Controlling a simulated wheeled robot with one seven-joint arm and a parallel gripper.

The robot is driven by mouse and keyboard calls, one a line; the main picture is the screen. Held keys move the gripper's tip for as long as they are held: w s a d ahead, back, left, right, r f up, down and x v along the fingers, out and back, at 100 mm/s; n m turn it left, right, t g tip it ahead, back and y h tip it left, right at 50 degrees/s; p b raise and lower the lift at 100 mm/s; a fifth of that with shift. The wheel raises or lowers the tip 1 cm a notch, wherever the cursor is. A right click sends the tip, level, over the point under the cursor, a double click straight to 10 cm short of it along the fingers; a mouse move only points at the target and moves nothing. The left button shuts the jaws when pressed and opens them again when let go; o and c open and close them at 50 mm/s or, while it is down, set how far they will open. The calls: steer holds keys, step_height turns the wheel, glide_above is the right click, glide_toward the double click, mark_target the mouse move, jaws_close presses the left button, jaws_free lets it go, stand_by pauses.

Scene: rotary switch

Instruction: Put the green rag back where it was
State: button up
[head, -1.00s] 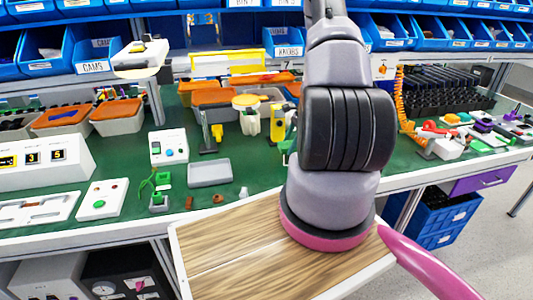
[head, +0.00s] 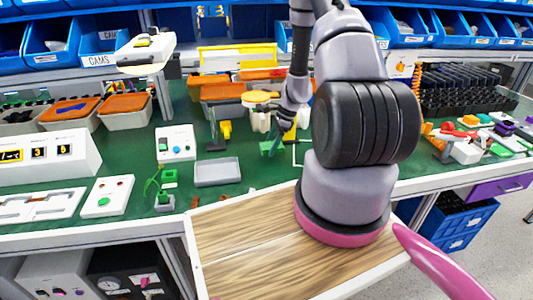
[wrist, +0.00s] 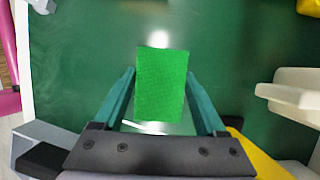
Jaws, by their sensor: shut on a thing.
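The green rag (wrist: 162,85) is a bright green rectangle in the wrist view. It lies between the two teal fingers of my gripper (wrist: 161,76), which are shut on it. Its far part sticks out slightly past the fingertips, over the dark green bench top (wrist: 90,60). I cannot tell whether the rag touches the bench. In the head view my gripper (head: 271,146) is small, over the middle of the bench and right of the grey tray. The rag cannot be told apart from the fingers there.
A grey tray (head: 217,171) and a white box with buttons (head: 175,144) stand left of my gripper. A white cup-like container (head: 262,117) and orange-lidded bins (head: 222,92) stand behind it. A yellow part (wrist: 255,155) and a white piece (wrist: 292,92) are close on the right in the wrist view.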

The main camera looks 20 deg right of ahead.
mark_target(266, 153)
steer(key=shift+w+a, duration=0.1)
steer(key=shift+a, duration=0.45)
steer(key=shift+d+x, duration=0.15)
steer(key=shift+x, duration=0.75)
steer(key=shift+d+x, duration=0.2)
steer(key=shift+x, duration=0.65)
steer(key=shift+f, duration=0.35)
steer(key=o, duration=1.4)
steer(key=v, duration=1.2)
steer(key=shift+a+r, duration=0.1)
steer(key=shift+r, duration=0.15)
